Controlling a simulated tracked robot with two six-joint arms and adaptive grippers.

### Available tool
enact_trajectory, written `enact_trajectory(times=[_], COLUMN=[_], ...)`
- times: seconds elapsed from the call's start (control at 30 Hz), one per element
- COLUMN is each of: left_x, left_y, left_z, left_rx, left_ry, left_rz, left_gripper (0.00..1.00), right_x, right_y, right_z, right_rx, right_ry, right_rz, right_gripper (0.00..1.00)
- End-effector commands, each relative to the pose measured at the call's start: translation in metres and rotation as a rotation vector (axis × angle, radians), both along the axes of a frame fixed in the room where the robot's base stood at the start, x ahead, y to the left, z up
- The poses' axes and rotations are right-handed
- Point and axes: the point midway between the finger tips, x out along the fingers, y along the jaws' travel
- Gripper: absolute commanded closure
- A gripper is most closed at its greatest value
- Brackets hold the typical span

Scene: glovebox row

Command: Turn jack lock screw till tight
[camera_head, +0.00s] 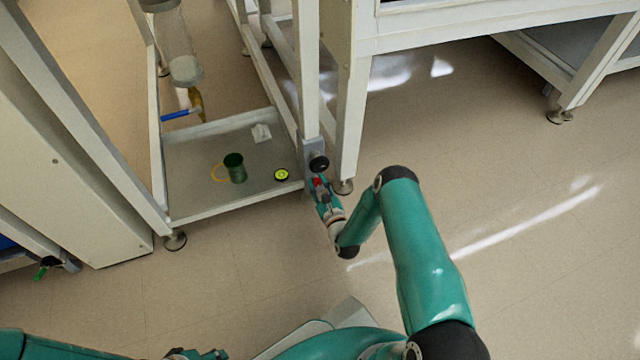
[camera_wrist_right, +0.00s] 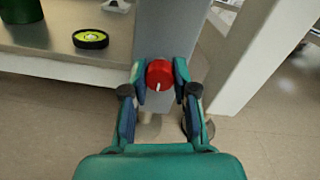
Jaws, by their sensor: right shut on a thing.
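The jack lock screw is a red knob (camera_wrist_right: 159,75) with a white mark on its face, pointing down in the right wrist view. It sits on the grey leg housing of the frame and shows small and red in the head view (camera_head: 317,182). My right gripper (camera_wrist_right: 160,82) is shut on the red knob, one finger on each side; in the head view the right gripper (camera_head: 320,189) is at the front right leg. A black round knob (camera_head: 319,163) is on the same leg just above. Of my left arm, only teal parts show at the bottom left; its fingertips cannot be made out.
The low shelf (camera_head: 205,195) beside the leg holds a green mug (camera_head: 234,168), a round black and yellow-green item (camera_head: 281,175) and a crumpled white piece (camera_head: 261,133). A levelling foot (camera_head: 343,187) stands right of the gripper. The floor (camera_head: 500,250) at the right is clear.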

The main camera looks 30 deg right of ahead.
Motion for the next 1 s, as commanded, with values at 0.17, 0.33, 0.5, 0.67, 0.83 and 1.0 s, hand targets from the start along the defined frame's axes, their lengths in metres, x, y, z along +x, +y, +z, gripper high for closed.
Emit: enact_trajectory(times=[0.17, 0.33, 0.5, 0.67, 0.83, 1.0], left_x=[0.000, 0.000, 0.000, 0.000, 0.000, 0.000], left_y=[0.000, 0.000, 0.000, 0.000, 0.000, 0.000], left_z=[-0.001, -0.001, 0.000, 0.000, 0.000, 0.000], left_rx=[0.000, 0.000, 0.000, 0.000, 0.000, 0.000], left_ry=[0.000, 0.000, 0.000, 0.000, 0.000, 0.000], left_rz=[0.000, 0.000, 0.000, 0.000, 0.000, 0.000], left_gripper=[0.60, 0.60, 0.60, 0.60, 0.60, 0.60], right_x=[-0.002, -0.002, -0.001, -0.001, -0.008, -0.032], right_y=[-0.003, -0.003, -0.001, -0.001, 0.001, 0.006], right_z=[-0.005, -0.004, -0.003, -0.002, -0.002, -0.003], right_rx=[0.003, 0.002, 0.001, 0.000, -0.001, 0.002], right_ry=[0.012, 0.012, 0.008, 0.005, 0.006, 0.009], right_rz=[-0.011, -0.009, -0.006, -0.004, -0.003, -0.005], right_gripper=[1.00, 0.58, 0.47, 0.47, 0.47, 0.47])
